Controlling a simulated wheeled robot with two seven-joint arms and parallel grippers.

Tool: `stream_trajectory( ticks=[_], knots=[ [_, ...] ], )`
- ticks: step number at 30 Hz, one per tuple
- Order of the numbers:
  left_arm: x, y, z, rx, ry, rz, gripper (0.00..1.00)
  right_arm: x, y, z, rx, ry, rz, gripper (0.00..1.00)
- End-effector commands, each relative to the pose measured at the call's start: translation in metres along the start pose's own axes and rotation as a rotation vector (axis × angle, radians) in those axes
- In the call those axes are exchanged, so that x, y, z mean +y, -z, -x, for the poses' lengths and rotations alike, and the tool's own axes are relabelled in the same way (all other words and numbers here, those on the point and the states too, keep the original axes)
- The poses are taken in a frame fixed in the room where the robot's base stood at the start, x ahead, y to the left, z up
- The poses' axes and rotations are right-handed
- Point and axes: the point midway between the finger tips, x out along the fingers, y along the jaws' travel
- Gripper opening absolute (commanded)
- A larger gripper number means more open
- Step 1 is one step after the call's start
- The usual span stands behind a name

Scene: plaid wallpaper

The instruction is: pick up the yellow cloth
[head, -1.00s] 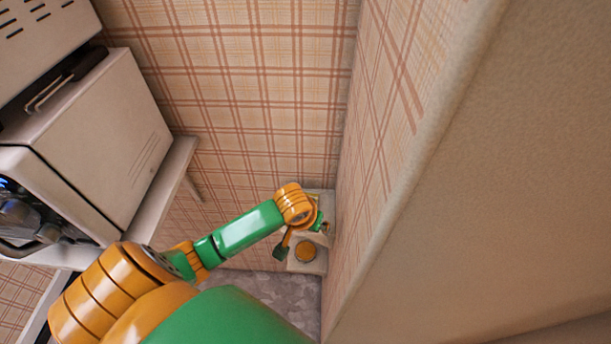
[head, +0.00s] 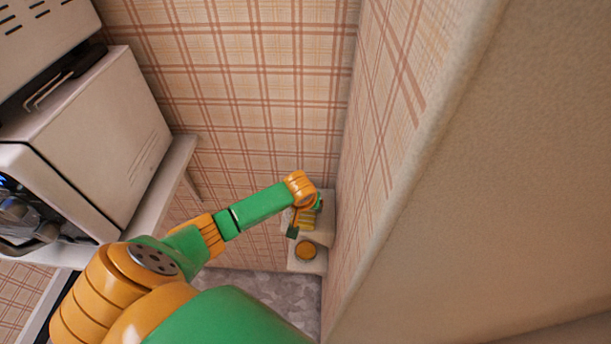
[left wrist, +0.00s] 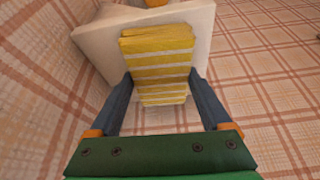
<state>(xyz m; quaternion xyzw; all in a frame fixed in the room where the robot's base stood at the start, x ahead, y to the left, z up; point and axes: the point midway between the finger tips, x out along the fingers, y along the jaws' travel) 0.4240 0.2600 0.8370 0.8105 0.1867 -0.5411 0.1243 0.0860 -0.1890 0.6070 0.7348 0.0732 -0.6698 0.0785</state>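The yellow cloth (left wrist: 158,62) is folded, with white stripes, and lies on a small white shelf (left wrist: 100,40) in the left wrist view. In the head view the cloth (head: 306,217) is partly hidden by my arm. My left gripper (left wrist: 160,88) is open, its two dark fingers apart on either side of the cloth's near part. I cannot tell whether the fingers touch it. In the head view my left gripper (head: 304,220) is small and partly hidden at the shelf. My right gripper is not in view.
A lower white ledge holds an orange round object (head: 306,250). Plaid walls meet in a corner close to the shelf. A large beige panel (head: 480,200) fills the right side. A white appliance (head: 95,140) stands on a shelf at left.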

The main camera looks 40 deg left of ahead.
Motion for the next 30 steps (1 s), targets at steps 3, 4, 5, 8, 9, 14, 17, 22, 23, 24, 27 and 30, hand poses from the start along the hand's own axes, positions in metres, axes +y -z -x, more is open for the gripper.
stream_trajectory(
  ticks=[3,4,5,8,9,14,17,22,23,24,27,30],
  knots=[
    [0.000,0.000,0.000,0.000,0.000,0.000,0.33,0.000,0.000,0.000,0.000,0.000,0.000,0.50],
    [0.000,0.000,0.000,0.000,0.000,0.000,0.27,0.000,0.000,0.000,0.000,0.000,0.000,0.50],
    [0.000,0.000,0.000,0.000,0.000,0.000,0.27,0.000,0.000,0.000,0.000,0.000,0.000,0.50],
    [0.000,0.000,0.000,0.000,0.000,0.000,0.27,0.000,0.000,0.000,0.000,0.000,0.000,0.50],
    [0.000,0.000,0.000,0.000,0.000,0.000,0.27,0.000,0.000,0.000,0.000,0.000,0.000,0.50],
    [0.000,0.005,0.012,0.000,0.000,0.000,0.27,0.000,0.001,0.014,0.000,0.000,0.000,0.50],
    [0.000,0.013,0.032,-0.001,-0.001,0.001,0.27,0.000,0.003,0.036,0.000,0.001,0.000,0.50],
    [-0.015,0.010,0.070,-0.002,0.000,0.000,0.27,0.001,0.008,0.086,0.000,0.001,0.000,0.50],
    [-0.019,0.006,0.072,0.001,-0.001,-0.001,0.27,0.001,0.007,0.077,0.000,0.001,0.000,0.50],
    [-0.024,0.003,0.082,0.002,-0.002,-0.004,0.27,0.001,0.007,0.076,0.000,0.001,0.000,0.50],
    [-0.042,-0.009,0.107,-0.002,0.004,-0.005,0.27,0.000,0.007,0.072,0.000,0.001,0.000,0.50],
    [-0.062,-0.027,0.129,-0.003,0.006,-0.005,0.27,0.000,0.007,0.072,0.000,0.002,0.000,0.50]
  ],
)
